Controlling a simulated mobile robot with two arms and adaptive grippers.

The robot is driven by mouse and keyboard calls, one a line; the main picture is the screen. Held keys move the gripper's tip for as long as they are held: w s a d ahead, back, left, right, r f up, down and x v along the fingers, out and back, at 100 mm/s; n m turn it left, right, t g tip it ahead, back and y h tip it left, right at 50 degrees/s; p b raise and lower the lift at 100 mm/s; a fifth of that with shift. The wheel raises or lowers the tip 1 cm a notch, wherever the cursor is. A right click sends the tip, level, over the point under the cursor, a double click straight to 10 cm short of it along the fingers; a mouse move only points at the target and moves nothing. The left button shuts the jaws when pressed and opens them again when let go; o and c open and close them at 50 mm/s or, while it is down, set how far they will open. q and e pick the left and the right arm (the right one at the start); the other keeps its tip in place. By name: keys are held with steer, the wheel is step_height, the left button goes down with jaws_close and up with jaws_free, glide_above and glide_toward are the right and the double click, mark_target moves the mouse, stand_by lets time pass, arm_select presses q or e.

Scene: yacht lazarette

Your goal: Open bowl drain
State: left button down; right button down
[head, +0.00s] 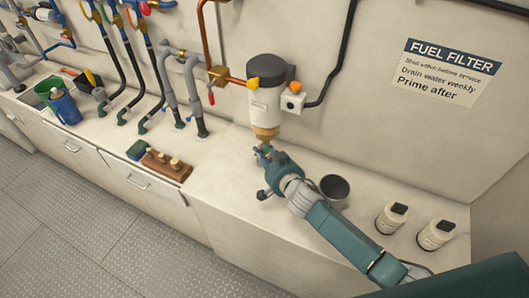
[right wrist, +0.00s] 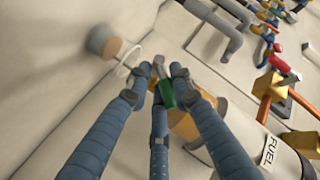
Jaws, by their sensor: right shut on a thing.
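The fuel filter (head: 266,100) hangs on the wall, a white body with a dark cap and an amber bowl (head: 266,131) at its lower end. The amber bowl also shows in the right wrist view (right wrist: 184,126), partly behind the fingers. A small green drain handle (right wrist: 164,94) with a grey end sits below the bowl. My right gripper (head: 264,152) is just under the bowl; in the right wrist view its blue fingers (right wrist: 155,82) are closed around the green handle. The fingers hide part of the handle. My left gripper is not in view.
A dark grey cup (head: 334,188) stands on the counter right of my gripper, and two white canisters (head: 391,217) (head: 435,234) stand further right. A fuel filter sign (head: 444,73) is on the wall. Pipes and hoses (head: 150,75) fill the left wall.

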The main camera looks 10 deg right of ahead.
mark_target(265, 151)
steer(key=shift+w+a+r+n+g+h, duration=0.1)
steer(key=shift+w+r+n+g+h, duration=0.15)
steer(key=shift+r, duration=0.2)
steer(key=shift+w+r+n+g+h, duration=0.15)
steer(key=shift+r+h, duration=0.1)
steer(key=shift+r, duration=0.15)
steer(key=c, duration=1.5)
jaws_free()
steer(key=shift+c, duration=0.2)
steer(key=shift+f, duration=0.1)
steer(key=shift+s+a+f, duration=0.1)
steer(key=shift+a, duration=0.05)
steer(key=shift+s, duration=0.1)
steer(key=shift+s, duration=0.25)
steer(key=v, duration=0.7)
steer(key=shift+d+r, duration=0.2)
steer(key=shift+r, duration=0.15)
